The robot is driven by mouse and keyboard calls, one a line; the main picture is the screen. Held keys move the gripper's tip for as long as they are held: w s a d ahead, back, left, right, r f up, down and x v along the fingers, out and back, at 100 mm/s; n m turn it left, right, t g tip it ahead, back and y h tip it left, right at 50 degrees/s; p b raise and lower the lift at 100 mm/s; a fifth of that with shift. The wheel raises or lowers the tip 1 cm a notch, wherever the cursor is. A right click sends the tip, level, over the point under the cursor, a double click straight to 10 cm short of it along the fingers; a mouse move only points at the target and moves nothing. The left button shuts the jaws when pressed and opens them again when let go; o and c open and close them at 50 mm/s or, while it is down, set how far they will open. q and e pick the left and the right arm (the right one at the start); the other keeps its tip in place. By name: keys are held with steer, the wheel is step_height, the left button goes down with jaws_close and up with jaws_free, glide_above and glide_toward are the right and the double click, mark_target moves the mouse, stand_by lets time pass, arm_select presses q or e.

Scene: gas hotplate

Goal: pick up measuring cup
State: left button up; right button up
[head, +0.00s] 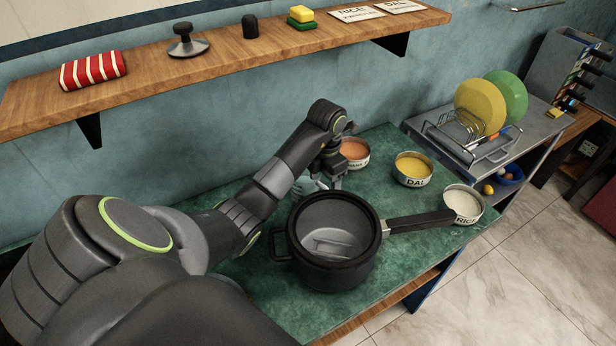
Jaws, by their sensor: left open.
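A pale blue item (304,187), which looks like the measuring cup, sits on the green counter (240,265) behind the dark pot. It is mostly hidden by my left arm and the pot rim, so its shape is unclear. My left gripper (328,182) points down just behind the pot, close to the pale blue item on its right side. It is open, and I cannot tell whether it touches the item. My right gripper is out of view.
The dark pot (335,272) stands in front of my left gripper, its long handle (420,221) reaching right. Bowls labelled DAL (413,170) and RICE (463,206) and an orange-filled bowl (354,153) stand to the right. A wooden shelf (215,60) runs above the counter.

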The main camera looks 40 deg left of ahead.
arm_select(q)
steer(key=shift+f, duration=0.9)
steer(key=shift+r, duration=0.1)
steer(key=c, duration=1.3)
